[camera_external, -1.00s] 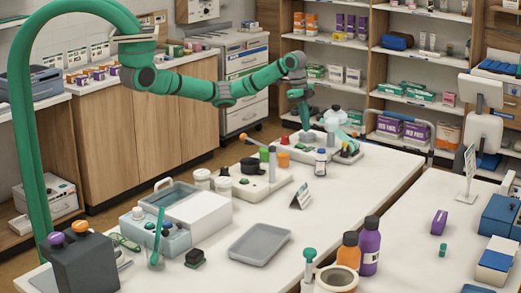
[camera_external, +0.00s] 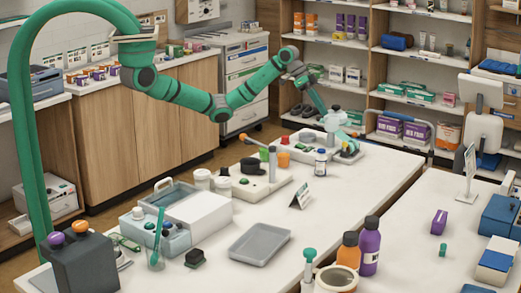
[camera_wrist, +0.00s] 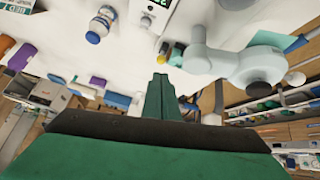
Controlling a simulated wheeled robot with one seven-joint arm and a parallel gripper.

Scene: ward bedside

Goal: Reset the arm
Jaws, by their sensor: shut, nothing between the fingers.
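My green arm reaches across the back of the long white table in the external view, bent down at the wrist. My gripper (camera_external: 322,109) hangs at its end, close to a white and teal device (camera_external: 336,122) at the table's far end; whether they touch I cannot tell. In the wrist view my gripper (camera_wrist: 160,78) shows its green fingers together, with nothing between them. The rounded pale device (camera_wrist: 235,65) lies just right of the fingers there.
A white bottle with a blue cap (camera_external: 320,162) stands near the device. A grey tray (camera_external: 259,244), a white box (camera_external: 198,213) and several small items occupy the table. Stocked shelves (camera_external: 405,92) rise behind. Bare tabletop (camera_external: 350,205) lies right of the tray.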

